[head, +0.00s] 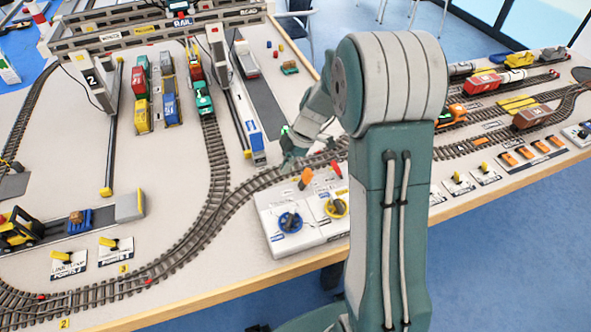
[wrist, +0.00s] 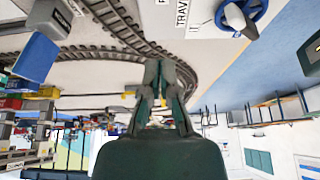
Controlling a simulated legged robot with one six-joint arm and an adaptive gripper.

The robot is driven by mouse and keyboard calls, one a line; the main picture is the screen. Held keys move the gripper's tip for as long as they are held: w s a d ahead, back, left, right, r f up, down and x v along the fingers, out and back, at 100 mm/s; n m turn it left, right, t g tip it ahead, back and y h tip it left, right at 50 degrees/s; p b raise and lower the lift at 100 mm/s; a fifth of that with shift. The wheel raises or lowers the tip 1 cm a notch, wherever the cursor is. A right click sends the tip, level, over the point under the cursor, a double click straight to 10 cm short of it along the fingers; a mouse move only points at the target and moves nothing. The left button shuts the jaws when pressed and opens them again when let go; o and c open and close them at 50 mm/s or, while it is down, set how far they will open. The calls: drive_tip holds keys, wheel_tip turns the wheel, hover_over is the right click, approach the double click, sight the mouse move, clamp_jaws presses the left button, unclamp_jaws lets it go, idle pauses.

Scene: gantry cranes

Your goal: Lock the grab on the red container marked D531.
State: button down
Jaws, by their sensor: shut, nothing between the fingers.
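Red containers (head: 141,85) stand in a colourful stack between the crane rails in the head view. The marking D531 is not legible on any of them. A white control box (head: 268,208) at the table's front edge carries an orange lever (head: 305,178), a red lever (head: 336,168), a blue knob (head: 290,222) and a yellow-ringed knob (head: 336,207). My gripper (head: 288,155) is shut and empty above the track, behind the control box. In the wrist view my gripper (wrist: 160,68) shows closed fingers over the track, with the blue knob (wrist: 246,14) at upper right.
Curved track (head: 217,170) crosses the table. Yellow point levers (head: 65,256) sit front left. Wagons (head: 484,83) and more switches (head: 509,158) fill the right.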

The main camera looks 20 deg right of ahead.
drive_tip(key=d+r, duration=0.6)
drive_tip(key=shift+d+r, duration=0.4)
drive_tip(key=shift+w, duration=0.1)
idle(0.7)
